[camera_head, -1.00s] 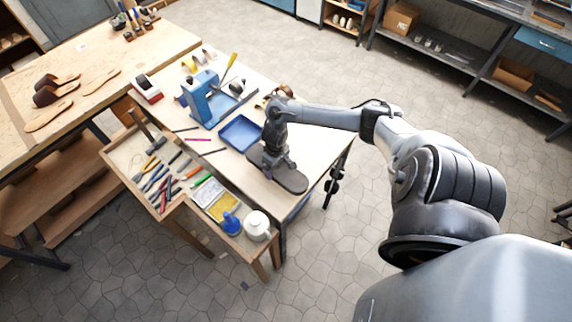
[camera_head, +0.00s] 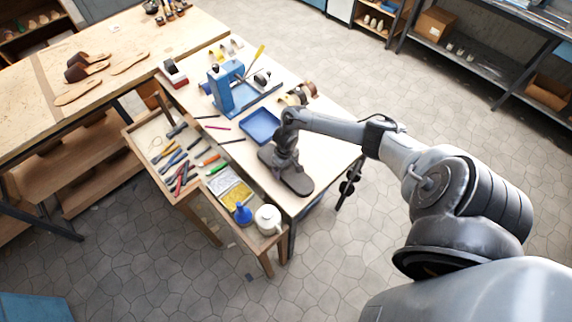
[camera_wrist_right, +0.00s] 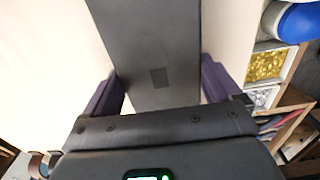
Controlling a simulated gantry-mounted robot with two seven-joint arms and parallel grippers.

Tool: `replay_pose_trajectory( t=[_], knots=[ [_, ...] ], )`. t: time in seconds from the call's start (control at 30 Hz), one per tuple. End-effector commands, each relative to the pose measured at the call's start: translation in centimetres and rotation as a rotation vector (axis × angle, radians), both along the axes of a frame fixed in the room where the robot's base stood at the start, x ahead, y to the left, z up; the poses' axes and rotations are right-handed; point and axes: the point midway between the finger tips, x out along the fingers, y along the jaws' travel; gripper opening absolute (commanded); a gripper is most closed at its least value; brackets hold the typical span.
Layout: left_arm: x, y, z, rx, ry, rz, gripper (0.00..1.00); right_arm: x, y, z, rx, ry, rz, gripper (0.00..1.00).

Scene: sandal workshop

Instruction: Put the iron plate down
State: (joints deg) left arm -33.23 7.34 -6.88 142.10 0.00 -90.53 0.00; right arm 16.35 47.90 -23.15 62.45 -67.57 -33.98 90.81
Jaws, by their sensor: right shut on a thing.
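The iron plate (camera_head: 299,184) is dark grey, long and flat with rounded ends. In the head view it lies flat at the front right end of the pale worktable (camera_head: 322,158), on or just above the top; I cannot tell if it touches. My right gripper (camera_head: 286,168) is over the plate, pointing down and shut on it. In the right wrist view, the plate (camera_wrist_right: 150,35) runs away between the two dark fingers of the right gripper (camera_wrist_right: 162,88). My left gripper is out of view.
A blue tray (camera_head: 259,125) lies just behind the plate, with a blue press (camera_head: 226,90) farther back. A lower wooden tool tray (camera_head: 199,193) at the left front holds pliers, a blue bottle (camera_head: 243,213) and a white pot (camera_head: 268,219).

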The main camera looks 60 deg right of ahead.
Motion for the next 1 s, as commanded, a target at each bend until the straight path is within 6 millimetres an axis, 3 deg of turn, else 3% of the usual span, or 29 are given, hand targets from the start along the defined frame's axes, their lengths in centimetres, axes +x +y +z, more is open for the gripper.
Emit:
replay_pose_trajectory(
  t=[0.3, 0.33, 0.37, 0.73, 1.0],
  knots=[
    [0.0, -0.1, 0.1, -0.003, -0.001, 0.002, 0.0, 0.4, -0.2, 0.1, -0.001, -0.008, -0.001, 0.06],
    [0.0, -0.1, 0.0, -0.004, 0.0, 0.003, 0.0, 0.0, 0.0, -0.3, 0.0, -0.001, 0.0, 0.93],
    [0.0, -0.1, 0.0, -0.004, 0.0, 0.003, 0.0, 0.0, 0.0, -0.3, 0.0, -0.001, 0.0, 0.97],
    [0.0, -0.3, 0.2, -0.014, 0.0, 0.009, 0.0, 0.1, -0.1, 0.2, -0.001, -0.002, 0.0, 1.0],
    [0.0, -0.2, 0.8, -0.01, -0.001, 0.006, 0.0, 0.1, -0.1, 4.0, -0.002, -0.002, 0.002, 1.0]
  ],
)
